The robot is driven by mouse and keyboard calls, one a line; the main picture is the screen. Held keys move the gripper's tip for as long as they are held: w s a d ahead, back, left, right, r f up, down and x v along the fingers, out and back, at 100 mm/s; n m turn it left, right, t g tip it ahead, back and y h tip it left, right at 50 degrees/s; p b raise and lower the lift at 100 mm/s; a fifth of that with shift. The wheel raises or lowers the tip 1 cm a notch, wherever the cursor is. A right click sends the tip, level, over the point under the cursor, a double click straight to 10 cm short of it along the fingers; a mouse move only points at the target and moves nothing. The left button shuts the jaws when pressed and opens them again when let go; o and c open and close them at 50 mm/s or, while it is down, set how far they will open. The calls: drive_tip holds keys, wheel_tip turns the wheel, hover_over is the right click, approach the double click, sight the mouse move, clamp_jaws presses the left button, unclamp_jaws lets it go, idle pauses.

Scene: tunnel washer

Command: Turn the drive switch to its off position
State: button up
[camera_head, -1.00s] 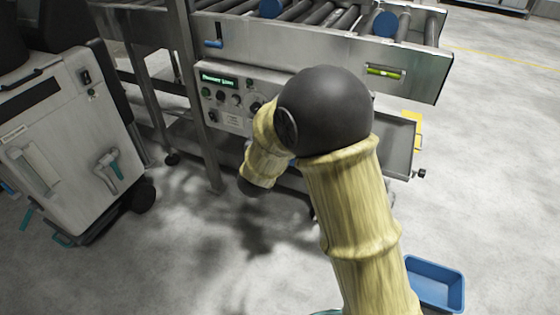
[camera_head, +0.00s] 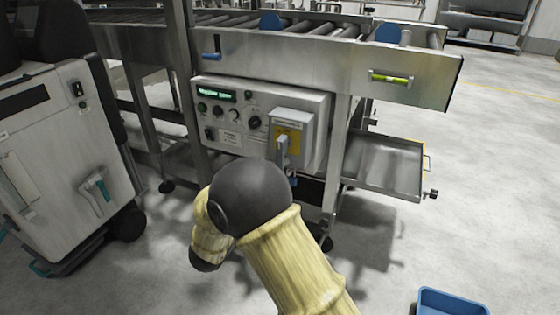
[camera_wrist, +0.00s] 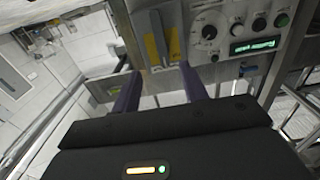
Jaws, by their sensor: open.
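A control panel (camera_head: 225,142) on the conveyor frame carries several small knobs, a large black rotary knob (camera_head: 254,123) and a lit green display (camera_head: 216,95). A grey box (camera_head: 309,130) on its right side has a yellow plate and a grey lever handle (camera_head: 283,152). I cannot read which control is labelled as the drive switch. In the wrist view, my open gripper (camera_wrist: 160,87) points at the panel, its purple fingers apart and empty. The lever (camera_wrist: 160,38) lies beyond the gap, and the black knob (camera_wrist: 209,31) is to its right. In the head view, my arm hides my gripper.
A roller conveyor (camera_head: 330,55) runs above the panel. A metal tray (camera_head: 385,165) sticks out at the right. A grey wheeled machine (camera_head: 60,150) stands at the left, and a blue bin (camera_head: 450,302) is on the floor. Floor at the right is mostly clear.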

drive_tip(key=b+x, duration=0.6)
drive_tip(key=x, duration=1.1)
drive_tip(key=shift+w+d, duration=0.1)
drive_tip(key=shift+w, duration=0.1)
drive_tip(key=shift+c, duration=0.4)
clamp_jaws()
